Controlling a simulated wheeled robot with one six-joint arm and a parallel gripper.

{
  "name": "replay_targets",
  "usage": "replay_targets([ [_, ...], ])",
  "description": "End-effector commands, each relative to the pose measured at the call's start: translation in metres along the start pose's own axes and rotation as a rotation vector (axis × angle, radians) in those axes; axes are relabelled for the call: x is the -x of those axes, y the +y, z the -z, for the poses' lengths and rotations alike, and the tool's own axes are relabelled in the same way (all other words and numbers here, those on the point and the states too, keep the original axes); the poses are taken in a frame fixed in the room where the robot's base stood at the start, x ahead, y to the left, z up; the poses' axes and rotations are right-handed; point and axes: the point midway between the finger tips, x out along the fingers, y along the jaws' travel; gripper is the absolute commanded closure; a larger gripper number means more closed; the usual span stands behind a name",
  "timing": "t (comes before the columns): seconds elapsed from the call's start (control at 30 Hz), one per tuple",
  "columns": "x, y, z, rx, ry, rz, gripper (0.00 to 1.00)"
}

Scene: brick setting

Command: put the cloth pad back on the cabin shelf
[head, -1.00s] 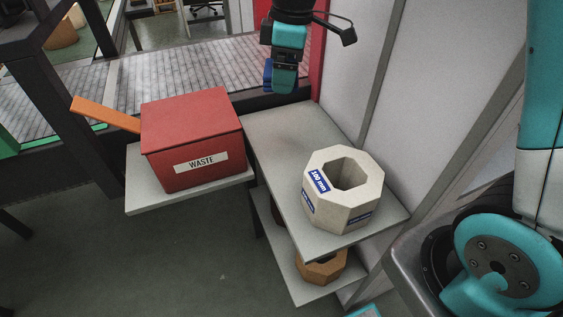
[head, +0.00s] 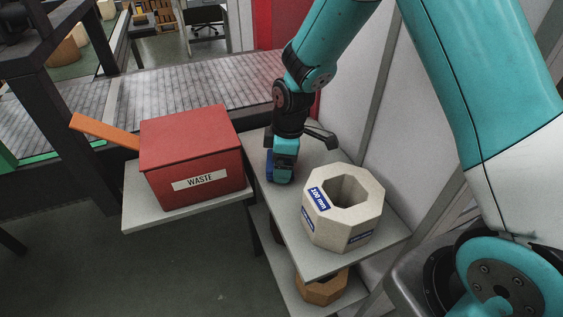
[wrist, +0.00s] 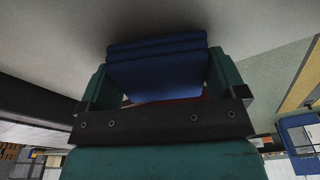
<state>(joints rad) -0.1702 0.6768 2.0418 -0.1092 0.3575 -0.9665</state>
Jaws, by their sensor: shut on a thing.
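My gripper (head: 283,172) points down over the back part of the grey upper shelf (head: 297,262). It is shut on the cloth pad (wrist: 158,72), a dark blue folded pad with several layers. In the wrist view the pad sits between the two teal fingers, with the pale shelf surface and a dark shadow close beyond it. In the head view only a blue edge of the pad (head: 269,166) shows beside the fingers. I cannot tell whether the pad touches the shelf.
A pale octagonal ring block (head: 318,230) stands on the shelf just in front of my gripper. A red WASTE box (head: 190,150) with an orange bar (head: 103,132) behind it stands on a side ledge to the left. A light wall panel rises on the right. A brown ring (head: 322,290) lies on the lower shelf.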

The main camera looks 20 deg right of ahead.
Motion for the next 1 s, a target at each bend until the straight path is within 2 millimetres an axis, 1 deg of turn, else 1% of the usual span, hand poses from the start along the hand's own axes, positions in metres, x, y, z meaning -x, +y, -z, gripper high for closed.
replay_targets([
  [0.03, -0.005, 0.000, -0.001, 0.000, -0.001, 0.001, 0.32],
  [0.1, -0.007, 0.000, -0.001, 0.000, 0.001, -0.001, 0.32],
  [0.3, -0.007, 0.000, -0.001, 0.000, 0.001, -0.002, 0.32],
  [0.43, -0.011, 0.000, -0.001, 0.000, 0.001, -0.001, 0.32],
  [0.47, -0.010, 0.000, -0.001, 0.000, 0.001, -0.001, 0.06],
  [0.5, -0.010, 0.000, -0.001, 0.000, 0.001, -0.001, 0.00],
  [0.7, -0.009, 0.000, -0.001, 0.000, 0.001, -0.001, 0.00],
  [0.8, -0.003, 0.001, -0.001, 0.000, 0.002, -0.002, 0.00],
  [0.87, 0.004, 0.001, 0.000, 0.000, 0.003, -0.004, 0.00],
  [0.97, 0.022, 0.001, 0.000, 0.000, 0.004, -0.006, 0.00],
  [1.0, 0.032, 0.002, 0.000, 0.000, 0.004, -0.007, 0.00],
])
